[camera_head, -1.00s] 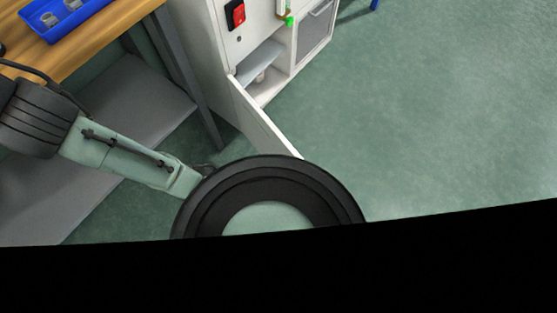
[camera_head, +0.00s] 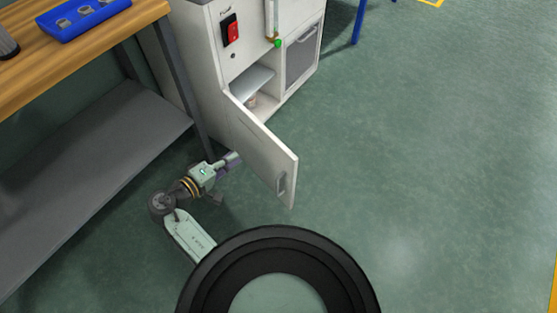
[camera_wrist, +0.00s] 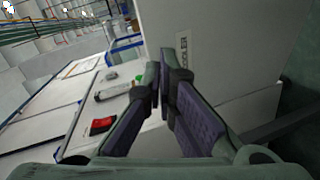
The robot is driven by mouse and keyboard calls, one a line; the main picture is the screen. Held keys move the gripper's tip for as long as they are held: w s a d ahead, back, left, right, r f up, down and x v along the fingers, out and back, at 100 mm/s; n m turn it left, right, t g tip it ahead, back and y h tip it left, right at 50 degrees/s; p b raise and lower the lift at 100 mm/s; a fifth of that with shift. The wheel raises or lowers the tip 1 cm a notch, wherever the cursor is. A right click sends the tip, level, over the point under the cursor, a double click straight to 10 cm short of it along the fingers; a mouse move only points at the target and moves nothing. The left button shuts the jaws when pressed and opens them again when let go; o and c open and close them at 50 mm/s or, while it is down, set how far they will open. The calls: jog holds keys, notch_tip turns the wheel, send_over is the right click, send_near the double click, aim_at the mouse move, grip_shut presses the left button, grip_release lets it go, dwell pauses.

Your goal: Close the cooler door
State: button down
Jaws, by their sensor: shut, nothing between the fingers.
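The cooler door (camera_head: 258,145) stands open, jutting out from the lower left of the white cabinet. Its handle (camera_head: 282,183) is near the free edge. My gripper (camera_head: 236,157) is low beside the door, on its left, outer face. It is shut and empty. Whether it touches the door I cannot tell. In the wrist view the shut fingers (camera_wrist: 164,96) point up along a pale grey panel with a label, the door (camera_wrist: 235,45). The cooler's open compartment (camera_head: 256,92) shows a shelf inside.
The white cabinet (camera_head: 212,75) carries a red switch (camera_head: 231,30), also in the wrist view (camera_wrist: 102,125). A wooden table (camera_head: 110,45) with a blue tray (camera_head: 85,17) and a grey lower shelf (camera_head: 90,150) stands at left. The green floor (camera_head: 420,170) at right is clear.

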jog(key=s+d+f+h, duration=0.3)
jog(key=s+h, duration=0.1)
jog(key=s, duration=0.4)
send_near(285, 155)
jog(key=x, duration=0.7)
jog(key=shift+d, duration=0.1)
